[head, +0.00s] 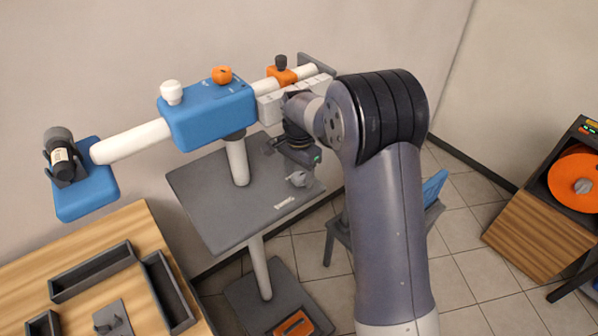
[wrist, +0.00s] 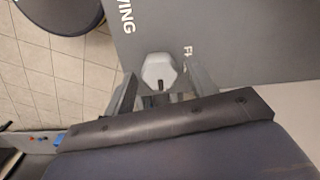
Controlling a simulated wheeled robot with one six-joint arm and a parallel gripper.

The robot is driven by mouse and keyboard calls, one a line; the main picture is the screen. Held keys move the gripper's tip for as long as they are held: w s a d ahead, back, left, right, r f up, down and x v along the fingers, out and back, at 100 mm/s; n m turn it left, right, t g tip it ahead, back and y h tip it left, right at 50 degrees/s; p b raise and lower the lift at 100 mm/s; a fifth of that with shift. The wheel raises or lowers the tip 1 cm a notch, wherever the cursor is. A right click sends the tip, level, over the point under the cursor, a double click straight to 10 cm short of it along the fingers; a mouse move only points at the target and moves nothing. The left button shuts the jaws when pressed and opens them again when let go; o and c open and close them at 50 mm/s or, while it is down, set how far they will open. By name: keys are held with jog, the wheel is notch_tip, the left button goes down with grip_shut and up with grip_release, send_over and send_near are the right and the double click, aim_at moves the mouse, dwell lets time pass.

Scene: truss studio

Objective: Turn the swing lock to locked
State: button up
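The swing lock's light grey knob (head: 300,178) sits on the right part of a dark grey plate (head: 215,195), near a small white label. In the wrist view the knob (wrist: 160,70) has a dark mark on its near side. Beside it are white letters, partly cut off or covered, reading "WING" and "FR". My gripper (wrist: 162,88) is open, with one finger on each side of the knob and gaps visible between. In the head view my gripper (head: 308,160) is just above the knob, partly hidden by my arm. I cannot tell the lock's setting.
Above the plate runs a white bar (head: 130,140) with a blue block (head: 210,115) carrying white and orange knobs. A wooden table (head: 75,250) with dark trays is at lower left. An orange-reel machine (head: 575,185) stands at far right.

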aim_at(299, 176)
notch_tip(299, 176, up, 11)
jog(key=shift+f+b, duration=0.1)
jog(key=shift+b, duration=0.25)
dwell(0.3)
jog(key=shift+f, duration=0.1)
notch_tip(299, 176, down, 11)
jog(key=shift+r+p, duration=0.15)
jog(key=shift+p, duration=0.2)
dwell(0.3)
jog(key=shift+r, duration=0.1)
